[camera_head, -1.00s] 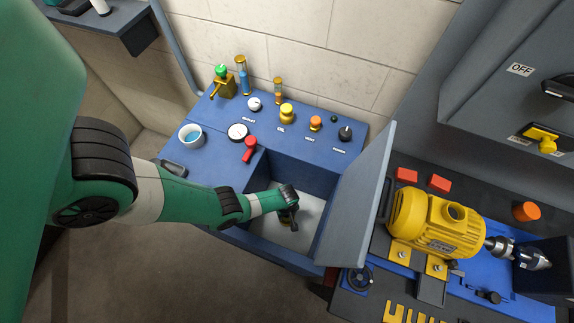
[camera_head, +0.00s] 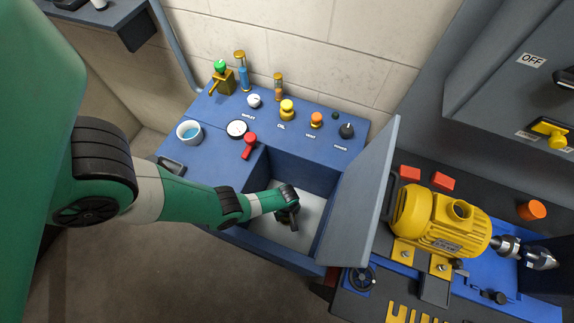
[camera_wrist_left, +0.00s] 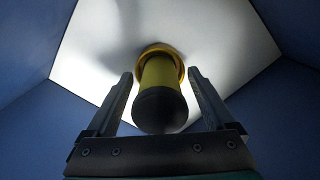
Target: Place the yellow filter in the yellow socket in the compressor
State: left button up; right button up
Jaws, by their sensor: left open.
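The blue compressor (camera_head: 215,160) has an open compartment, and my left arm reaches down into it. In the left wrist view the yellow filter (camera_wrist_left: 160,74), with a black rounded end nearest the camera, stands with its far end at the yellow socket ring (camera_wrist_left: 178,60) on the pale compartment floor. It looks inserted, but I cannot tell how deep it sits. My left gripper (camera_wrist_left: 160,80) is open, with one finger on each side of the filter and visible gaps between. In the head view the left gripper (camera_head: 287,213) hides the filter and socket. My right gripper is out of view.
The compartment's blue walls enclose the gripper, and its grey lid (camera_head: 362,200) stands open on the right. Knobs, a gauge (camera_head: 237,128), a red handle (camera_head: 249,146) and a cup (camera_head: 189,132) are on top. A yellow motor (camera_head: 440,222) stands farther right.

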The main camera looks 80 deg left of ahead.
pick_arm(q)
notch_tip(320, 180, up, 12)
jog(key=p, duration=1.2)
jog(key=shift+r, duration=0.2)
jog(key=shift+f, duration=0.1)
